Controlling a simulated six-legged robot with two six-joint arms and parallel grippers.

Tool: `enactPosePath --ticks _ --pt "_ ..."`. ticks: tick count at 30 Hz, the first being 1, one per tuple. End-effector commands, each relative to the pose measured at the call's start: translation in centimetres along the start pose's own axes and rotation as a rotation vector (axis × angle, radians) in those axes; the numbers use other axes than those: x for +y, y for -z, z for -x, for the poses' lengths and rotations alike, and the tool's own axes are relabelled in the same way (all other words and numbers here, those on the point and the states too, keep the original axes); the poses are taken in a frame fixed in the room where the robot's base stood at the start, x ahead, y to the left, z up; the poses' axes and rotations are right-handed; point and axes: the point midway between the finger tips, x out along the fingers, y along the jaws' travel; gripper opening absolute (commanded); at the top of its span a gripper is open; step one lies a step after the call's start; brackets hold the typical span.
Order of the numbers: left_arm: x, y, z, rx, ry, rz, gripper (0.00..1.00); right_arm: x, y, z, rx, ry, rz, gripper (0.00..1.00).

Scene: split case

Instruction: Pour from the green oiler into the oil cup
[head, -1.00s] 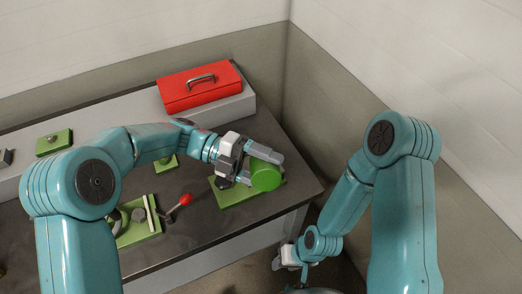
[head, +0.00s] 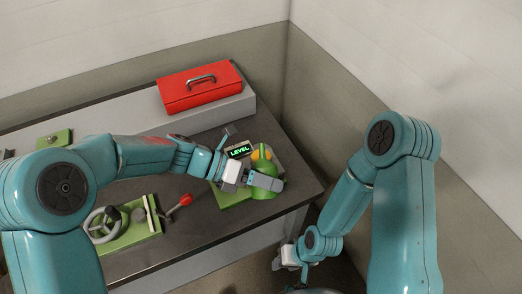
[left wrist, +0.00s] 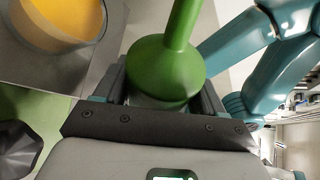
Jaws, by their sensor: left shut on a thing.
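My left gripper (head: 264,187) is shut on the green oiler (head: 264,170) above the right part of the bench. In the left wrist view the oiler (left wrist: 165,70) sits between the fingers, with its narrow green spout running to the top edge. The oil cup (head: 256,153) shows just behind the oiler, partly hidden. In the left wrist view the cup (left wrist: 62,22) is at upper left, round, grey-rimmed, with yellow-orange inside. The spout tip is out of that view, and no stream shows. My right gripper (head: 290,257) hangs low beside the bench; its jaws are too small to read.
A red toolbox (head: 200,88) sits on the grey shelf (head: 235,110) behind. A handwheel (head: 102,224) and a red-knobbed lever (head: 185,200) are left of the gripper. Walls close off the back and right.

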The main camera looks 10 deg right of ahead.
Motion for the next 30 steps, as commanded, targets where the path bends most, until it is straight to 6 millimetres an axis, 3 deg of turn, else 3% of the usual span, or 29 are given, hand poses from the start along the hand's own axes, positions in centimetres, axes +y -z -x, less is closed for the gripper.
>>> enactPosePath --ticks 8,30 --pt "-2.9 -3.1 2.1 -0.074 -0.102 -0.254 0.32 0.0 0.0 0.0 0.000 0.000 0.000 0.43" --pt "0.1 0.0 -0.1 -0.206 -0.285 -0.697 0.32 0.0 0.0 0.0 0.000 0.000 0.000 0.43"
